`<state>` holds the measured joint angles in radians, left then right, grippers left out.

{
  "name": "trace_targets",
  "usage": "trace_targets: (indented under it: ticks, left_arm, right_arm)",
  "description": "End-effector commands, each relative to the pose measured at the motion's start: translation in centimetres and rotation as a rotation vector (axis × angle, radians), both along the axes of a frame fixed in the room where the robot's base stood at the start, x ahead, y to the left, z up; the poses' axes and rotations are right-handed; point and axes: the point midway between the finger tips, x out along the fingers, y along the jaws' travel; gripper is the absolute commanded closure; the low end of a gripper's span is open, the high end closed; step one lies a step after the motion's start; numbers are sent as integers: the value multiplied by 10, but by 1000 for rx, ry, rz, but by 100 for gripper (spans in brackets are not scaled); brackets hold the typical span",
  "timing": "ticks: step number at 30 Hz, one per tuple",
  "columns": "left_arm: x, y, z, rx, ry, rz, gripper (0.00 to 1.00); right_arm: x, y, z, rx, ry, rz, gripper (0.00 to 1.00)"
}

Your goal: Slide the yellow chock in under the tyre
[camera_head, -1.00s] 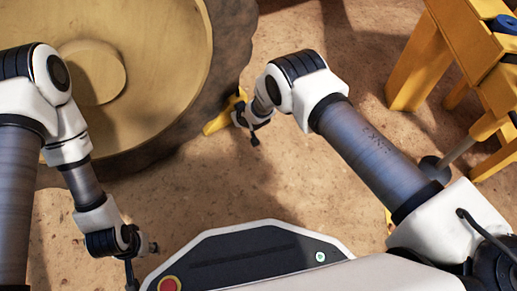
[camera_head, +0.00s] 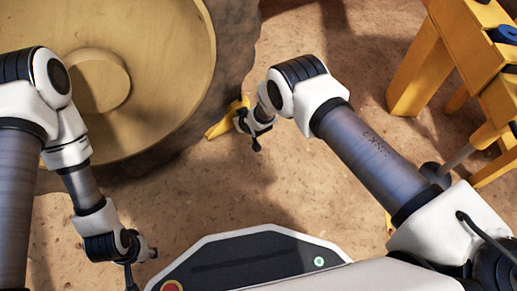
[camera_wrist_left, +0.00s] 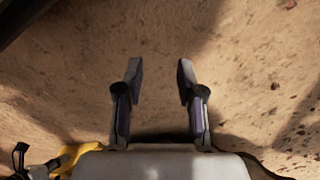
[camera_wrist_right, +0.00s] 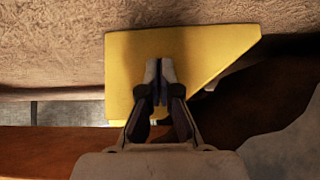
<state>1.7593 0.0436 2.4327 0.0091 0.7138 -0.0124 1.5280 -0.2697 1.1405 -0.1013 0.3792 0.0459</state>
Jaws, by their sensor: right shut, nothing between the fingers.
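The yellow chock (camera_head: 222,126) lies on the ground against the lower right edge of the big tyre (camera_head: 232,50). My right gripper (camera_head: 240,122) is at the chock, on its near right side. In the right wrist view its closed fingertips (camera_wrist_right: 158,68) are in front of the chock's flat yellow face (camera_wrist_right: 205,50), with nothing between them; I cannot tell whether they touch it. My left gripper (camera_wrist_left: 157,75) is open and empty above bare ground. The chock's yellow edge (camera_wrist_left: 70,156) shows at the lower left of the left wrist view. The tyre partly hides the ground contact.
A yellow frame (camera_head: 415,70) with legs stands at the right of the head view. Brown ground (camera_head: 320,190) between the tyre and my base is clear. The wheel's yellow hub (camera_head: 100,80) fills the upper left.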

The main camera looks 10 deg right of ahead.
Motion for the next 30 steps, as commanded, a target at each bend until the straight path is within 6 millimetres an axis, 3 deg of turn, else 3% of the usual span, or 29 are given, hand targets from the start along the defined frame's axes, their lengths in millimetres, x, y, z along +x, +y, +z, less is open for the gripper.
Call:
trace_targets:
  ticks: [1, 18, 30]
  left_arm:
    - [-2, 0, 13, -1, 6, 2, 62]
    - [-13, -1, 80, -6, 37, 9, 62]
    - [-13, -2, 80, -6, 37, 7, 62]
  right_arm:
    - [2, 0, 16, 4, -18, 1, 100]
    - [-61, -19, 30, -3, -3, 9, 100]
    - [-67, -21, 26, -3, -5, 11, 100]
